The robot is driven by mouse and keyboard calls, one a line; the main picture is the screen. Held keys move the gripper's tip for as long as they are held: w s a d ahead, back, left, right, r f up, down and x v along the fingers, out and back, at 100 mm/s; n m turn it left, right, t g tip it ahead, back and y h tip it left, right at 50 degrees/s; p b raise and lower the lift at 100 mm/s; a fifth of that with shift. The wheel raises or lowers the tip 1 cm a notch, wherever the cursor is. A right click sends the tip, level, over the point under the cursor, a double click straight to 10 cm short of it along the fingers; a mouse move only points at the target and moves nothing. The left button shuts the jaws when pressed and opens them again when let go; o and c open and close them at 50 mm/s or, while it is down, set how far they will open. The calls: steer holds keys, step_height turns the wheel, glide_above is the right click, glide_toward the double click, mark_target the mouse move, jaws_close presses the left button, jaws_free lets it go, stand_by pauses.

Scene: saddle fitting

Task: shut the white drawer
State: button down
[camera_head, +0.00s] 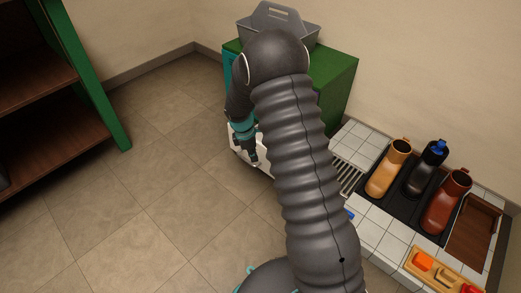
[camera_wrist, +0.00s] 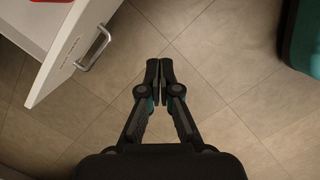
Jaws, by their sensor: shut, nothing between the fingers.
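The white drawer (camera_wrist: 56,48) is at the upper left of the wrist view. It stands open: part of its inside shows behind the front panel, with a bit of something red in it. Its metal bar handle (camera_wrist: 97,50) faces the fingers. My gripper (camera_wrist: 160,66) is shut and empty, over the floor to the right of the handle and apart from it. In the head view my gripper (camera_head: 254,161) is in front of the white drawer (camera_head: 236,146), which my arm partly hides.
A green cabinet (camera_head: 340,75) carries a grey caddy (camera_head: 303,30) by the wall. A green-framed shelf (camera_head: 85,75) stands at the left. Floor between is clear.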

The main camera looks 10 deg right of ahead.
steer(key=w+n+t, duration=0.2)
steer(key=w+n, duration=0.5)
steer(key=n, duration=0.2)
steer(key=w+d+f+b, duration=0.1)
steer(key=w+d+f, duration=0.2)
steer(key=d+f, duration=0.2)
steer(key=shift+a+x, duration=0.3)
steer(key=shift+x, duration=1.35)
steer(key=shift+s+f, duration=0.1)
